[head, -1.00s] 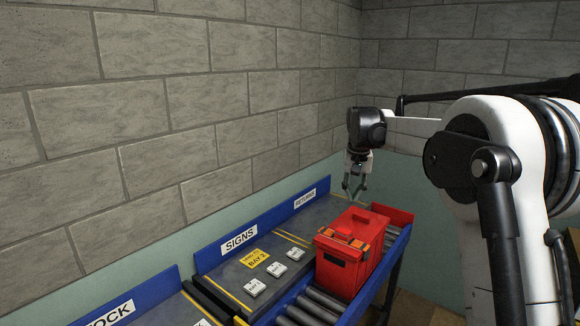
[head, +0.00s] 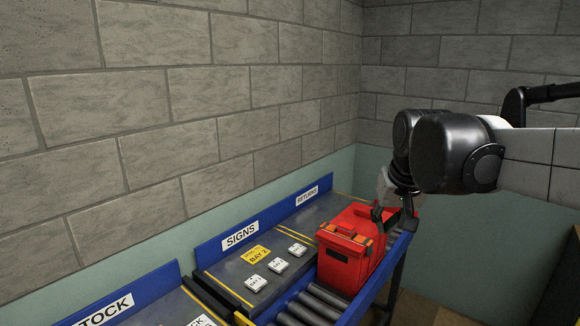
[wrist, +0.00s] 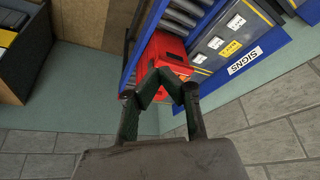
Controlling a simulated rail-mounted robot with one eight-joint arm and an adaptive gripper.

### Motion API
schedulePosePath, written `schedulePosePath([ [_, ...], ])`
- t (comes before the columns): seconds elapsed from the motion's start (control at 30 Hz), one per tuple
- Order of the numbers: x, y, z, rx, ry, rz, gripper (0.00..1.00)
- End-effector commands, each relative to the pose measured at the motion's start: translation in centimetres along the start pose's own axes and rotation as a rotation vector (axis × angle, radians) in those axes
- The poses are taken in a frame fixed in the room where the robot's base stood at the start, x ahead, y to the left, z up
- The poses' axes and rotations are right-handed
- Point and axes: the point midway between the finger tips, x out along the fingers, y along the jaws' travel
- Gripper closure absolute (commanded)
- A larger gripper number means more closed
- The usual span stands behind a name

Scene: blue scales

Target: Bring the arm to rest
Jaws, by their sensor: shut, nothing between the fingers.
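My gripper (head: 396,214) is at the right in the head view, pointing down, partly dark against the red case behind it. In the wrist view its two fingers (wrist: 160,76) meet at the tips, shut with nothing between them. A red case (head: 340,262) with orange latches stands on the roller conveyor at the bench's right end. It also shows in the wrist view (wrist: 160,52), beyond the fingertips. In the head view the gripper overlaps the case's right side; whether they touch cannot be told.
Several white tags (head: 278,265) and a yellow bay card (head: 257,254) lie on the SIGNS section (head: 240,236). Bare rollers (head: 318,306) run in front of the case. A block wall (head: 190,100) stands behind the bench. A dark-topped wooden box (wrist: 28,52) shows in the wrist view.

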Motion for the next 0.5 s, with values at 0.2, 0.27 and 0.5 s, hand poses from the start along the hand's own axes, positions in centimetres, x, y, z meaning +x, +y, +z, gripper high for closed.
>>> schedulePosePath([
  [0.2,-0.1,0.4,7.0,-0.014,0.061,-0.003,1.0],
  [0.27,0.0,0.5,8.8,-0.019,0.078,-0.003,1.0],
  [0.5,1.5,0.8,16.1,-0.036,0.145,-0.005,1.0],
])
